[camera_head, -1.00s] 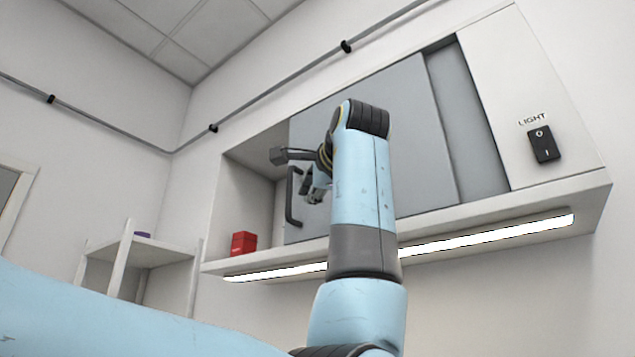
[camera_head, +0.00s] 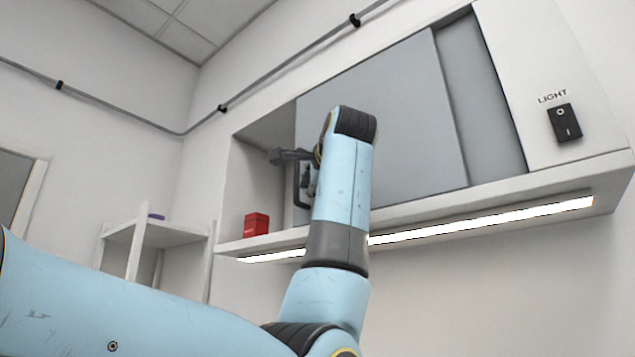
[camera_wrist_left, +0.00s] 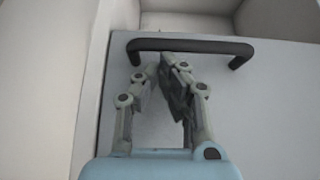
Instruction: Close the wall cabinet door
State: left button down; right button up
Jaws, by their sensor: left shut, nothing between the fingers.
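The wall cabinet's grey door (camera_head: 400,120) is a flat panel that leaves the cabinet's left end open. Its black bar handle (camera_head: 298,188) stands near the door's left edge and is partly hidden by my left gripper. The handle (camera_wrist_left: 190,46) also shows across the top of the left wrist view. My left gripper (camera_head: 308,180) is at the handle, in front of the door. In the left wrist view its fingertips (camera_wrist_left: 160,72) are shut with nothing between them, just by the bar; I cannot tell whether they touch it. My right gripper is not in view.
A red box (camera_head: 256,224) stands in the open left end of the cabinet. A light switch (camera_head: 564,123) is on the right panel, and a lit strip (camera_head: 480,219) runs below. A white shelf unit (camera_head: 170,234) stands at the lower left.

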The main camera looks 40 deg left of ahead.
pick_arm(q)
jog(key=w+a+p, duration=0.2)
jog(key=a+p, duration=0.5)
jog(key=a, duration=2.2)
jog(key=shift+w+a+p, duration=0.15)
jog(key=shift+a+p, duration=0.05)
jog(key=shift+p, duration=0.1)
